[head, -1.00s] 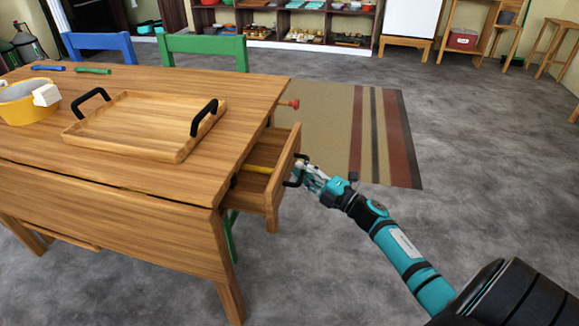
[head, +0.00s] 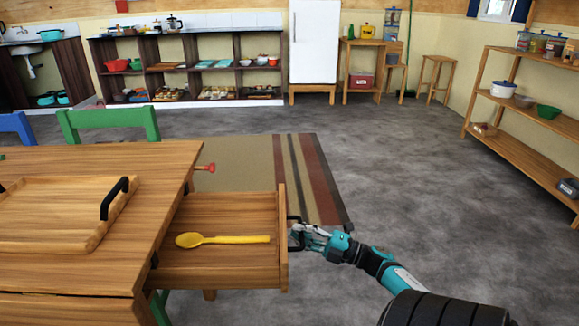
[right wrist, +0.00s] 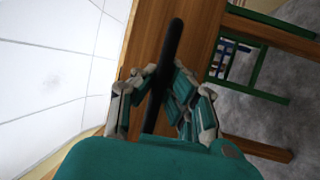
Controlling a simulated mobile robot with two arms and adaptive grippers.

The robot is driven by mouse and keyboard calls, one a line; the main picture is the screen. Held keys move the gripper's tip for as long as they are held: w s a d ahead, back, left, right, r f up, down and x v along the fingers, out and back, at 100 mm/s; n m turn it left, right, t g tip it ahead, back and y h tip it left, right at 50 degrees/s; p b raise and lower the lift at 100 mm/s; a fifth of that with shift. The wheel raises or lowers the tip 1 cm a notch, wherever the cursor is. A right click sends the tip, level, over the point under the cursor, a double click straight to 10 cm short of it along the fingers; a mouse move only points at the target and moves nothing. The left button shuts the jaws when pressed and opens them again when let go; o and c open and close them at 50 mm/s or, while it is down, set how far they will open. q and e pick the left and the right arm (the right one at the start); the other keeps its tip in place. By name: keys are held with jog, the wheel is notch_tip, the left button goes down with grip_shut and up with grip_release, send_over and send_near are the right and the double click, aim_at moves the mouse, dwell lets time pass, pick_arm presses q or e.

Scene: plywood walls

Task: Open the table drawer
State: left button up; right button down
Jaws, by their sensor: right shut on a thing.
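The wooden table (head: 120,165) stands at the left in the head view. Its drawer (head: 220,213) is pulled well out on the table's right side, and a yellow spoon (head: 225,240) lies inside. My right gripper (head: 303,236) is shut on the black drawer handle (head: 292,234) on the drawer's outer face. In the right wrist view the handle (right wrist: 172,50) runs between the two fingers (right wrist: 163,98), with the wooden drawer front behind it. My left gripper is not in view.
A wooden tray (head: 60,190) with black handles lies on the tabletop. A green chair (head: 110,122) stands behind the table. A striped rug (head: 270,165) lies beyond the drawer. Grey floor (head: 420,180) is clear to the right, up to a wooden shelf (head: 530,150).

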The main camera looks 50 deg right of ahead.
jog(key=shift+d, duration=0.15)
jog(key=c, duration=1.6)
grip_release()
jog(key=shift+s+d, duration=0.1)
jog(key=shift+s, duration=0.2)
jog(key=v, duration=1.2)
